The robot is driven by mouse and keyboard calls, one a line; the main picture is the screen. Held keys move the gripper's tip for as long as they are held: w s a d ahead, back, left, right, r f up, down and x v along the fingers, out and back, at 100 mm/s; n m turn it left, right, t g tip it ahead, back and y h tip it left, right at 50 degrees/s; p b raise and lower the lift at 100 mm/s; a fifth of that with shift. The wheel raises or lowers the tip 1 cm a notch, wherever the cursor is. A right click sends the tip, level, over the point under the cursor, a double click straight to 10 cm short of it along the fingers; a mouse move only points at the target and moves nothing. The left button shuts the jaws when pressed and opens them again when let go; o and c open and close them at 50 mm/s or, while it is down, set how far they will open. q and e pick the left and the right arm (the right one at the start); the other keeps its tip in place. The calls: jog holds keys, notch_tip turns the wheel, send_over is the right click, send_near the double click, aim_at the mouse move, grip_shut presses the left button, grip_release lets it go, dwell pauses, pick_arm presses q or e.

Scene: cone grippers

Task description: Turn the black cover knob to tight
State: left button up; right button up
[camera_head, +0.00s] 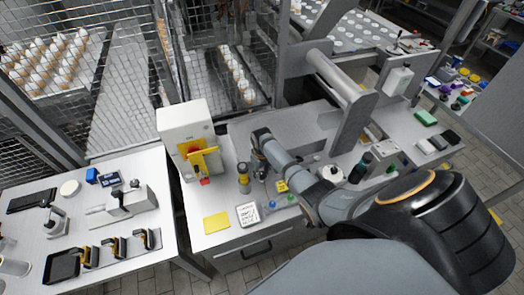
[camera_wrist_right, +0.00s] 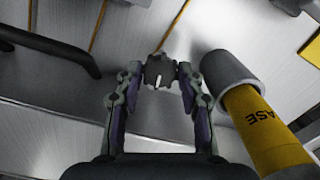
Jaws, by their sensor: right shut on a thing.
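The black cover knob (camera_wrist_right: 158,66) shows in the right wrist view as a small dark lobed knob with a short white mark on it, in front of a pale grey metal surface. My right gripper (camera_wrist_right: 158,76) has a fingertip on each side of it and is shut on it. In the head view my right gripper (camera_head: 261,170) is at the middle of the bench; the knob is hidden there by the gripper and arm. I cannot read any tight marking. My left gripper is not in view.
A yellow grease cartridge (camera_wrist_right: 262,122) with a grey cap stands close beside the right gripper; it also shows in the head view (camera_head: 244,180). A white box (camera_head: 184,121) with a yellow-framed red switch stands left. A yellow pad (camera_head: 216,223) and a white note card (camera_head: 248,214) lie in front.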

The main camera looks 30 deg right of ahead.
aim_at(262, 174)
jog(key=shift+m+p, duration=0.3)
jog(key=shift+m, duration=0.5)
jog(key=o, duration=0.9)
jog(key=shift+r, duration=0.1)
notch_tip(262, 174, up, 12)
jog(key=shift+f, duration=0.1)
